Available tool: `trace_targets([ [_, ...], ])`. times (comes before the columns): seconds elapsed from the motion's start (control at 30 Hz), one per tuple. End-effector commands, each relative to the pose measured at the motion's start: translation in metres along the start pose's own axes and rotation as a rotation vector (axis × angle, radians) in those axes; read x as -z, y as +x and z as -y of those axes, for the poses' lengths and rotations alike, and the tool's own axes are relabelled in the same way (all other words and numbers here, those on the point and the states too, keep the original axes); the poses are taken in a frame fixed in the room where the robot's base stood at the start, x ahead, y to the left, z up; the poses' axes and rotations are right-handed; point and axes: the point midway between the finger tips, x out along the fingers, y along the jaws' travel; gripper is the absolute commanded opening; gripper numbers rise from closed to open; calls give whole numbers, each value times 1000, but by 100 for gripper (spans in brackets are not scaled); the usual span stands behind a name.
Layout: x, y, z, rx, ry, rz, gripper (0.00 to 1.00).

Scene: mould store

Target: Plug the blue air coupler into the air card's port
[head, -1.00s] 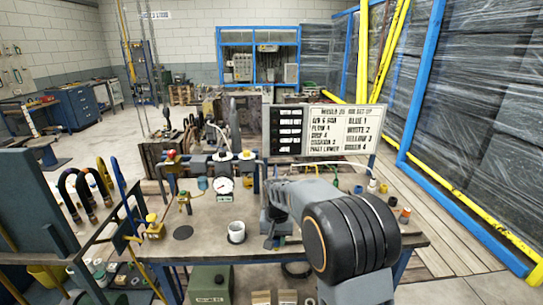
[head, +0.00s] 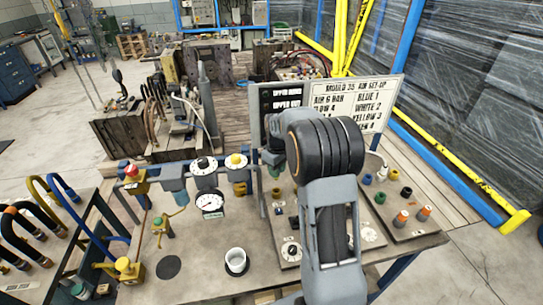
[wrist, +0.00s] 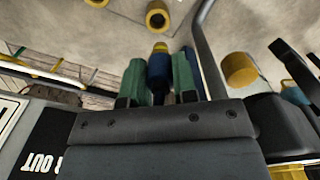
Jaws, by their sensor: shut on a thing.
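A blue coupler (wrist: 159,72) with a yellow end sits between the two green finger pads of my gripper (wrist: 160,78) in the wrist view. My gripper is shut on it. In the head view my gripper (head: 274,158) is at the left of my arm's dark wrist joint, in front of the set-up board, and the coupler cannot be made out there. The air set-up card (head: 345,98) stands upright at the back of the bench, with lines such as "BLUE 1" and "WHITE 2". My arm hides part of it. Which port belongs to the card cannot be told.
A plate (head: 415,222) at the right holds several coloured caps. My arm covers the panel's middle.

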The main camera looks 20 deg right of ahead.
Motion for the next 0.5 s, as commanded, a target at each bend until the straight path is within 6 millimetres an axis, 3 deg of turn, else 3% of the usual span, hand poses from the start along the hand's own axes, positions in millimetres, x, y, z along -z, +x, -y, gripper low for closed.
trace_targets([
  [0.5, -1, 27, -3, 0, -30, 0, 3],
])
